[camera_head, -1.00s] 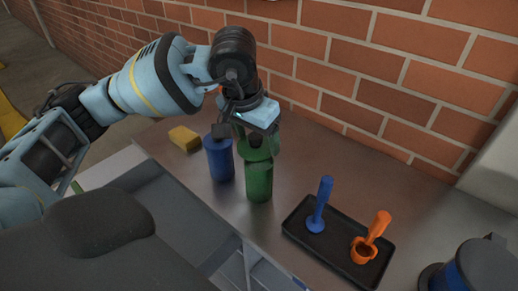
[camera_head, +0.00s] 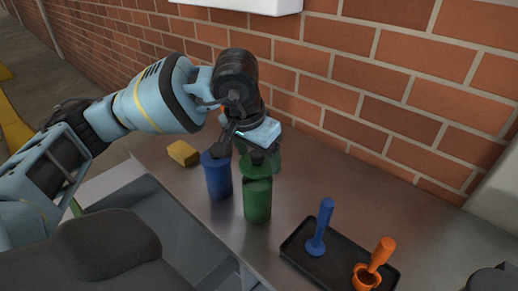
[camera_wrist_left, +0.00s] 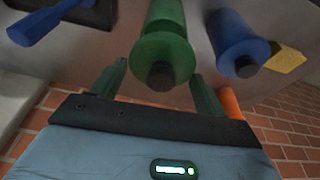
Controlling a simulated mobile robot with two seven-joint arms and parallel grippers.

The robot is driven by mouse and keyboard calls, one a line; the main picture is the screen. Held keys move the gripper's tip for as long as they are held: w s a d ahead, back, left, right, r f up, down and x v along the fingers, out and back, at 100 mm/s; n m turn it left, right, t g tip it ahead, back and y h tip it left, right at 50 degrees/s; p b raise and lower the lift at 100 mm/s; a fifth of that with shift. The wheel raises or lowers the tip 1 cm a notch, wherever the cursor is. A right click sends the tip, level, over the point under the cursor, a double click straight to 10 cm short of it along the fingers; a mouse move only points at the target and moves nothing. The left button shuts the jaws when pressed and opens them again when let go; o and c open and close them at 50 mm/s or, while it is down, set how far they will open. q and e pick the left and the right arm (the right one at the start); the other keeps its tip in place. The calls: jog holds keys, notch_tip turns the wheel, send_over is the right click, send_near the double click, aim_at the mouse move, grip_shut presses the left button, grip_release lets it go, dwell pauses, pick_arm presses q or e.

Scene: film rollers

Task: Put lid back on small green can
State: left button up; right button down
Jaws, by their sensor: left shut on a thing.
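The small green can (camera_head: 257,205) stands upright on the metal counter. Its green lid (camera_head: 257,172) is at the can's top, directly in line with it; I cannot tell whether it is fully seated. In the left wrist view the lid (camera_wrist_left: 150,48) shows as a wide disc with a dark knob, the can's body (camera_wrist_left: 167,12) behind it. My left gripper (camera_head: 252,155) points down from above and is shut on the lid, with a finger on each side. Its wrist hides part of the area behind. My right gripper is in neither view.
A blue can (camera_head: 217,178) stands close on the left, with a yellow block (camera_head: 183,153) behind it. A black tray (camera_head: 325,272) on the right holds a blue tool (camera_head: 321,228) and an orange one (camera_head: 377,262). A brick wall (camera_head: 400,100) closes the back.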

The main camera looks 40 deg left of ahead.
aim_at(257, 168)
pick_arm(q)
jog(key=shift+f+b, duration=0.95)
jog(key=shift+f, duration=0.95)
jog(key=shift+c, duration=0.9)
jog(key=shift+f+b, duration=0.1)
jog(key=shift+b, duration=0.2)
dwell(0.3)
